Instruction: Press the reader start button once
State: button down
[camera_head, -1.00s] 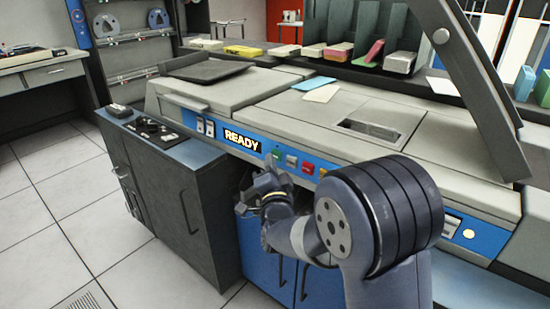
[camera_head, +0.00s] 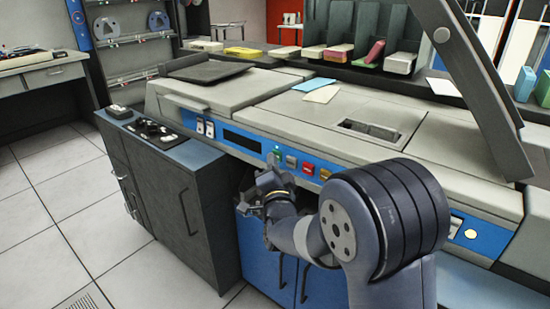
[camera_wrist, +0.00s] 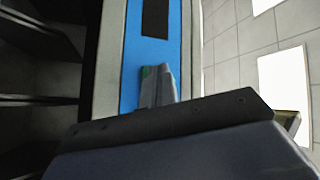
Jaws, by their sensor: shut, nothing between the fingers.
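The card reader's blue front panel (camera_head: 245,144) carries a row of small buttons. The green button (camera_head: 277,152) is at the left of the row, followed by a grey one, a red one (camera_head: 308,168) and a yellow one. The display window (camera_head: 242,141) left of them is dark. My gripper (camera_head: 268,172) is shut and empty, just in front of the panel by the green button. In the wrist view the closed fingers (camera_wrist: 157,86) overlap the green button (camera_wrist: 146,71), hiding part of it. Whether they touch it, I cannot tell.
A dark cabinet (camera_head: 180,190) with a control box on top stands left of the reader. A blue card and a cream card (camera_head: 322,94) lie on the reader's top. A raised grey lid arm (camera_head: 470,90) slopes over its right end.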

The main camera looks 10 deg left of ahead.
jog(key=shift+s+a+b, duration=0.4)
jog(key=shift+s+b, duration=0.1)
jog(key=shift+s, duration=0.25)
jog(key=s+a, duration=0.1)
jog(key=s+b, duration=0.1)
jog(key=s, duration=0.1)
jog(key=s+a, duration=0.1)
jog(key=shift+s+a+b, duration=0.15)
jog(key=shift+a+b, duration=0.15)
jog(key=shift+b, duration=0.05)
dwell(0.7)
jog(key=p, duration=0.1)
jog(key=w+p, duration=0.1)
jog(key=p, duration=0.1)
jog(key=shift+w+d+r, duration=0.25)
jog(key=shift+w+d, duration=0.05)
jog(key=shift+d, duration=0.1)
jog(key=p, duration=0.2)
jog(key=shift+p, duration=0.35)
